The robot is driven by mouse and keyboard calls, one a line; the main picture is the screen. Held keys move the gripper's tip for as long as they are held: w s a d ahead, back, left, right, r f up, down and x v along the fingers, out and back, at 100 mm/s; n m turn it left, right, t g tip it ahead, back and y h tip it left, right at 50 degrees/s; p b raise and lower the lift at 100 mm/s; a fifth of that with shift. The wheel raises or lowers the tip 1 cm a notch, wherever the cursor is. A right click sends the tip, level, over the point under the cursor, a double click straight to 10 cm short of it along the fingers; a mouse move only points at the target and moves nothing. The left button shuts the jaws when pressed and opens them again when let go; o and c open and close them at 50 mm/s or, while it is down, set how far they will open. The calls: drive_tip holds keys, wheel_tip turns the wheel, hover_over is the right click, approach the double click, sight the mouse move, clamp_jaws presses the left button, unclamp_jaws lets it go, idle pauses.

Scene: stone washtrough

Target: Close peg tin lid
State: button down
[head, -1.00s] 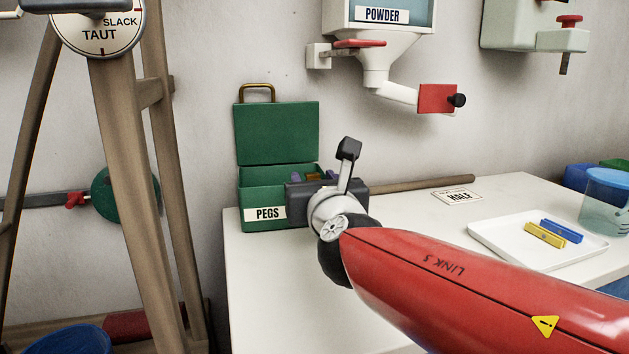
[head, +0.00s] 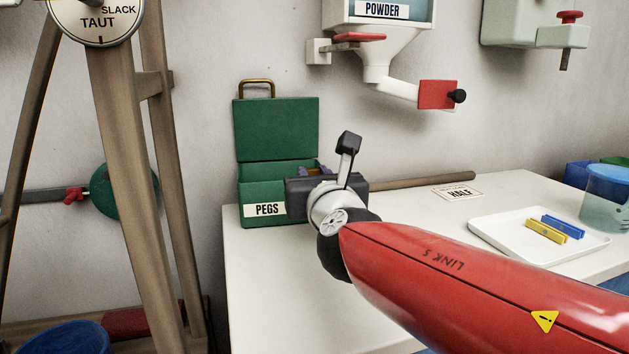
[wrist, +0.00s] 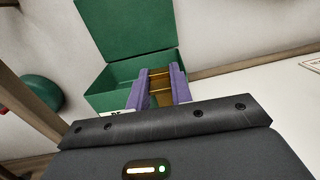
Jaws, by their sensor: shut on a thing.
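The peg tin (head: 252,186) is a green box labelled PEGS at the back left of the worktop. Its green lid (head: 276,128) stands upright, open, with a brass handle (head: 257,88) on its top edge. In the wrist view the lid (wrist: 125,32) rises behind the tin (wrist: 108,92). My gripper (wrist: 159,90), with purple fingers, is at the tin's front right and over its opening. It is shut on a brownish-gold thing (wrist: 160,88) between the fingers; I cannot tell what it is. My gripper's body hides the tin's right front.
A white tray (head: 483,224) with a yellow peg (head: 546,231) and a blue peg (head: 563,227) lies on the right. A HALF card (head: 457,193) and a wooden rod (head: 425,182) lie behind. The powder dispenser (head: 378,45) hangs above. The front worktop is clear.

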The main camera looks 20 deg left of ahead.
drive_tip(key=shift+s+d+f+t+y+b, duration=0.15)
drive_tip(key=shift+f+t+b, duration=0.2)
drive_tip(key=shift+b, duration=1.55)
drive_tip(key=shift+s+a+f+t+y+b, duration=0.15)
drive_tip(key=shift+f+t+b, duration=0.15)
drive_tip(key=shift+b, duration=1.6)
drive_tip(key=shift+d+b, duration=0.15)
drive_tip(key=shift+b, duration=0.65)
drive_tip(key=shift+s+t+b, duration=0.1)
drive_tip(key=shift+t+b, duration=0.25)
drive_tip(key=shift+b, duration=0.75)
drive_tip(key=shift+s+r+y+b, duration=0.1)
drive_tip(key=shift+r+y+b, duration=0.1)
drive_tip(key=shift+y+b, duration=0.15)
drive_tip(key=shift+r, duration=0.15)
drive_tip(key=c, duration=1.2)
unclamp_jaws()
drive_tip(key=shift+d, duration=0.1)
drive_tip(key=shift+c, duration=0.2)
drive_tip(key=shift+s, duration=0.1)
